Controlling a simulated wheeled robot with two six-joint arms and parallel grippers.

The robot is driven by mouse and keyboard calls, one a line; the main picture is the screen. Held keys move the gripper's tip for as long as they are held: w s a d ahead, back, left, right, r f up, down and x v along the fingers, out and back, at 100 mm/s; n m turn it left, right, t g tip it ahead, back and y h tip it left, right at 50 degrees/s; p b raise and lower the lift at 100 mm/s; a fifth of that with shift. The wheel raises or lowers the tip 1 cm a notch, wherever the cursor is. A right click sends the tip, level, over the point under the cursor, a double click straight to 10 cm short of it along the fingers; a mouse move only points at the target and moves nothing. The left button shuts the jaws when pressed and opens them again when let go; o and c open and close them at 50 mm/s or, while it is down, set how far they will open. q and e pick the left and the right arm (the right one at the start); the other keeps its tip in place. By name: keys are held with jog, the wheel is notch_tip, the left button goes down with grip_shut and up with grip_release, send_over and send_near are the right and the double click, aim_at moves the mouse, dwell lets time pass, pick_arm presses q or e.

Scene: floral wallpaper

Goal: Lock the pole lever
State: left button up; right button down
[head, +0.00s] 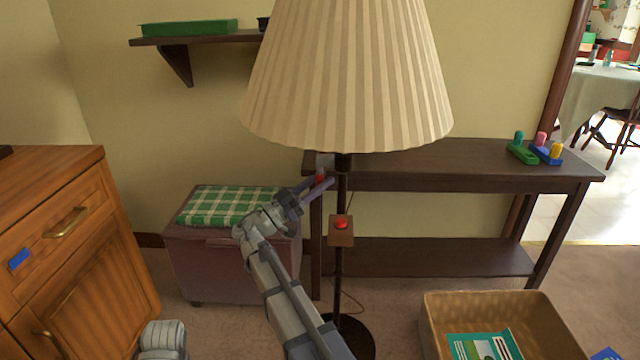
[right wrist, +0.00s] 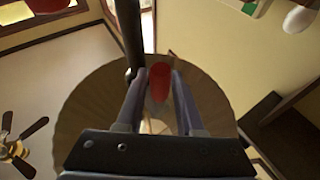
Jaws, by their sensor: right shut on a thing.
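A floor lamp has a pleated cream shade (head: 345,80) and a thin dark pole (head: 340,265). A small red lever (head: 320,177) sits at the pole just below the shade. My right gripper (head: 318,184) is at the lever, its fingers partly covering it. In the right wrist view the red lever (right wrist: 160,80) is between the fingertips of my right gripper (right wrist: 158,85), beside the dark pole (right wrist: 130,35). The gripper is shut on the lever. Whether the lever is in its locked position cannot be told.
A brown box with a red button (head: 341,225) is lower on the pole. Behind stands a dark console table (head: 440,165). A chest with a green checked cushion (head: 228,205) is left, a wooden cabinet (head: 80,270) further left. A wicker basket (head: 430,325) is front right.

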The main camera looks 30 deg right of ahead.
jog(key=shift+d, duration=0.15)
jog(key=c, duration=0.6)
grip_release()
jog(key=shift+s, duration=0.1)
jog(key=shift+f, duration=0.1)
jog(key=b+v, duration=0.3)
jog(key=v, duration=0.4)
jog(key=shift+a+f, duration=0.15)
jog(key=shift+a, duration=0.2)
